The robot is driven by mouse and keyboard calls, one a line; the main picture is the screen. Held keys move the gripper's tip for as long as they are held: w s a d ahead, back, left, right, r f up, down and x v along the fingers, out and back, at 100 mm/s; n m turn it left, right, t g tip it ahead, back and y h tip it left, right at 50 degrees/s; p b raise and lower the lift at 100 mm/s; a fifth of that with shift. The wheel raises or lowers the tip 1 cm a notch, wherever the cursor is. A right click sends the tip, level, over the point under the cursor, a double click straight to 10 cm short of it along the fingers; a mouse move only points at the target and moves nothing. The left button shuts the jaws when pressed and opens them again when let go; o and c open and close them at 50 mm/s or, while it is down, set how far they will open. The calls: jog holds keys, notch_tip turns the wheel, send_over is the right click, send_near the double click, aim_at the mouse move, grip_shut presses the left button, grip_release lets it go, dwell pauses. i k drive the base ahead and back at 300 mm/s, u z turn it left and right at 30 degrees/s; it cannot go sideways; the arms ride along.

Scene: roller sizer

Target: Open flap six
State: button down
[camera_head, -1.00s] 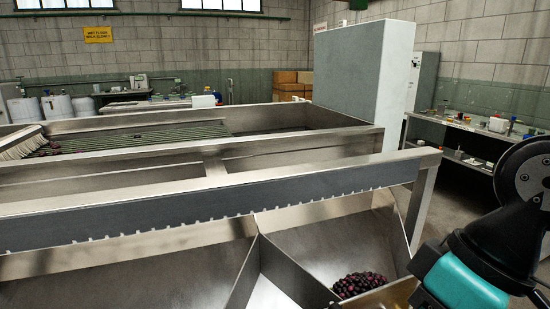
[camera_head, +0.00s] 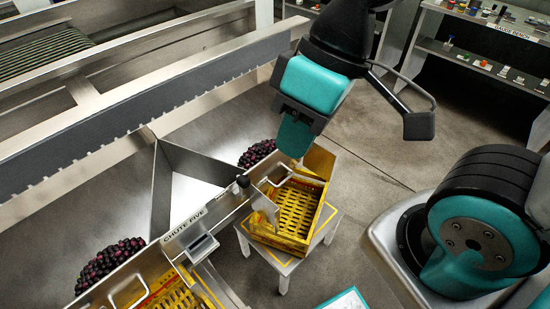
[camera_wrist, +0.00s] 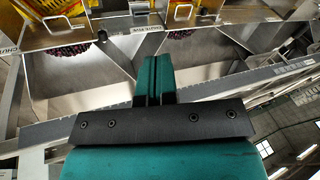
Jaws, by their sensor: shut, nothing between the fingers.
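The plate reading CHUTE FIVE (camera_head: 190,226) is on the front rail between two chutes. The chute to its right holds dark red berries (camera_head: 256,152) behind a front flap with a pale loop handle (camera_head: 283,174). This flap looks shut, and no number for it is readable in the head view. My gripper (camera_head: 294,138) is shut and empty, above and beside the right end of this chute, apart from the handle. In the wrist view, my shut fingers (camera_wrist: 153,80) point toward the chutes, with berries (camera_wrist: 68,50) and a loop handle (camera_wrist: 62,15) at upper left.
A yellow slotted crate (camera_head: 292,208) sits on a small stand (camera_head: 284,268) below the right chute. A black knob (camera_head: 242,182) rises from the rail. More berries (camera_head: 108,262) lie in the left chute. Open floor is right of the stand; a shelved bench (camera_head: 470,55) stands behind.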

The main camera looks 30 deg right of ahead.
aim_at(266, 175)
jog(key=k, duration=1.3)
jog(key=z, duration=0.65)
jog(key=i, duration=1.25)
jog(key=u, duration=0.15)
